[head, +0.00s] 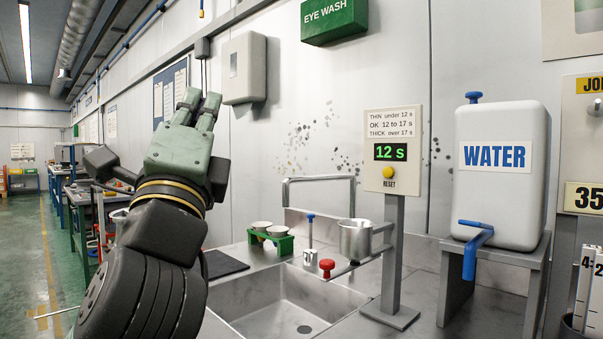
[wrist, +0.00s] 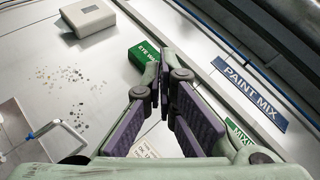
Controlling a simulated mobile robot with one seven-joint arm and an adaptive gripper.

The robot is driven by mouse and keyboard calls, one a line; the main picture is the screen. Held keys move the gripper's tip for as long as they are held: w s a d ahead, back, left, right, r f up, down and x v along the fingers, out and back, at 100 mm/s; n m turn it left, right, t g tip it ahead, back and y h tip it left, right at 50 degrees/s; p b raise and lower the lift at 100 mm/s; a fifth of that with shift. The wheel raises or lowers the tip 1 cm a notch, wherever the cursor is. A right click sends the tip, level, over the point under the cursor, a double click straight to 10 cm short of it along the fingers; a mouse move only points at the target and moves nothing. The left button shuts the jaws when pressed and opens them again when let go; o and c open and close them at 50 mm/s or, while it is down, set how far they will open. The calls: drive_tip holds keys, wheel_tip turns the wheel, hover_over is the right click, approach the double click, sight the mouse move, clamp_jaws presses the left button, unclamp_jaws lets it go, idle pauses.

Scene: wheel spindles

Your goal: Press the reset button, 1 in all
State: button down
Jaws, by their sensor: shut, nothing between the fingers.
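The reset button (head: 388,172) is a small yellow knob on the front of a beige timer panel (head: 406,118), above the word RESET. The panel's green display (head: 390,152) reads 12 s, and the panel stands on a grey post. My gripper (head: 200,101) is shut and empty, raised to the left of the panel and well apart from the button. In the wrist view the two fingers (wrist: 166,58) come together at their tips. A corner of a printed white sign (wrist: 145,149) shows below them; the button is not visible there.
A sink (head: 290,300) lies below, with a metal cup (head: 355,240), a red knob (head: 327,267) and a green cup holder (head: 271,240). A white WATER tank (head: 500,185) stands right of the panel. A wall dispenser (head: 244,68) is close behind my gripper.

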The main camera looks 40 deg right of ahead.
sight(388, 172)
drive_tip(key=s+d+f+m+g, duration=0.1)
drive_tip(key=d+f+m+g, duration=0.1)
drive_tip(key=d, duration=0.4)
drive_tip(key=s+d+f+m+g, duration=0.1)
drive_tip(key=s+d+f+m, duration=0.1)
drive_tip(key=d+m, duration=0.3)
drive_tip(key=s+d+f+m+g+y, duration=0.1)
drive_tip(key=s+d+f+m+g, duration=0.1)
drive_tip(key=d, duration=0.7)
wheel_tip(388, 172, down, 3)
drive_tip(key=shift+s+d+r+m+g, duration=0.2)
drive_tip(key=shift+m+g, duration=0.1)
drive_tip(key=shift+m, duration=0.4)
drive_tip(key=shift+w+d+p, duration=0.2)
drive_tip(key=shift+d+p, duration=0.05)
drive_tip(key=shift+d, duration=1.95)
drive_tip(key=shift+w+d+p, duration=0.2)
drive_tip(key=shift+d, duration=2)
drive_tip(key=shift+d, duration=0.45)
